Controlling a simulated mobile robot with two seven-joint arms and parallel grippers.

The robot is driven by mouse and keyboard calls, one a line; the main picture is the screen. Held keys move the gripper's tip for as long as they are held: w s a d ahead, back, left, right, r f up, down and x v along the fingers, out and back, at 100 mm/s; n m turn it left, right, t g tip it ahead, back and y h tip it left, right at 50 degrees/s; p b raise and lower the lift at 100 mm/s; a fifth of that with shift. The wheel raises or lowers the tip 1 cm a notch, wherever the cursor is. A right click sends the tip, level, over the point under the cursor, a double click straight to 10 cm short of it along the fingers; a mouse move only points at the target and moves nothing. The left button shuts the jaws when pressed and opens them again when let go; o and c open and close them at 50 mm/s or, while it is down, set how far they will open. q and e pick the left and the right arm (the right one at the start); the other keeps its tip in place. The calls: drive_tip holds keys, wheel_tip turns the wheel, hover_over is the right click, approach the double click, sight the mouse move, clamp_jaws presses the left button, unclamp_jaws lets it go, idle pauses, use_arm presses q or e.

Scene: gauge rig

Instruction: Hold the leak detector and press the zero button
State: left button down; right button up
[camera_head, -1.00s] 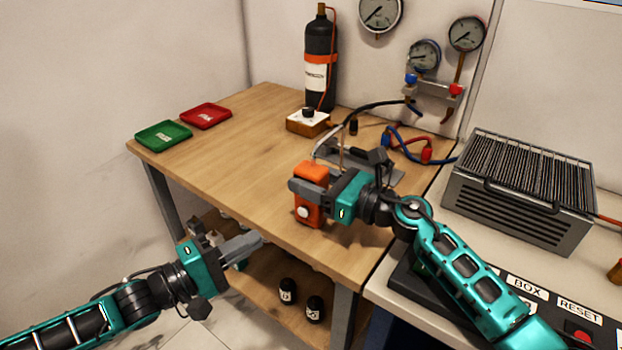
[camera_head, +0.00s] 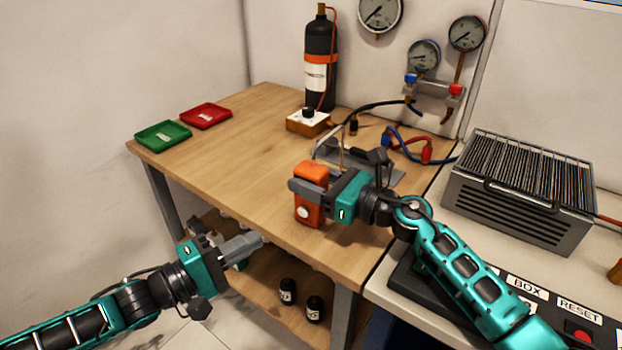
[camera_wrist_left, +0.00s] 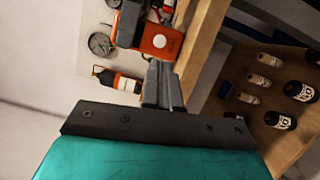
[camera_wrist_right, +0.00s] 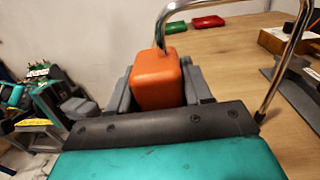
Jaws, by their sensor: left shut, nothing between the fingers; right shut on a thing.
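The orange leak detector (camera_head: 313,172) is upright near the front edge of the wooden bench, with a bent metal probe at its top. My right gripper (camera_head: 306,188) is shut on it; the right wrist view shows the orange body (camera_wrist_right: 157,79) between the fingers. The round white zero button (camera_head: 303,212) is on its lower front face and is uncovered. It also shows in the left wrist view (camera_wrist_left: 160,41). My left gripper (camera_head: 258,239) is shut and empty, left of and below the detector, apart from the button. In the left wrist view its fingertips (camera_wrist_left: 160,65) point towards the detector.
The wooden bench (camera_head: 220,150) has green (camera_head: 163,135) and red (camera_head: 206,116) trays at the left and a black gas bottle (camera_head: 320,60) at the back. Dark bottles (camera_head: 287,290) stand on the shelf below. A grey slatted box (camera_head: 520,190) is at the right.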

sight(303, 212)
use_arm(q)
drive_tip(key=shift+w, duration=0.1)
idle(0.3)
drive_tip(key=w+a+m+t+y, duration=0.3)
drive_tip(key=w+a+t+y, duration=0.1)
drive_tip(key=w+a+y, duration=0.45)
drive_tip(key=s+d+m+y, duration=0.9)
drive_tip(key=s+d+m, duration=0.1)
drive_tip(key=s, duration=0.3)
drive_tip(key=shift+d+r+m+t+y, duration=0.3)
drive_tip(key=shift+d+m+y, duration=0.1)
drive_tip(key=shift+d, duration=0.5)
drive_tip(key=shift+w+d, duration=0.8)
drive_tip(key=shift+w, duration=0.4)
drive_tip(key=shift+w+d, duration=0.75)
drive_tip(key=shift+w, duration=0.5)
drive_tip(key=shift+w+d, duration=0.8)
drive_tip(key=shift+w, duration=0.4)
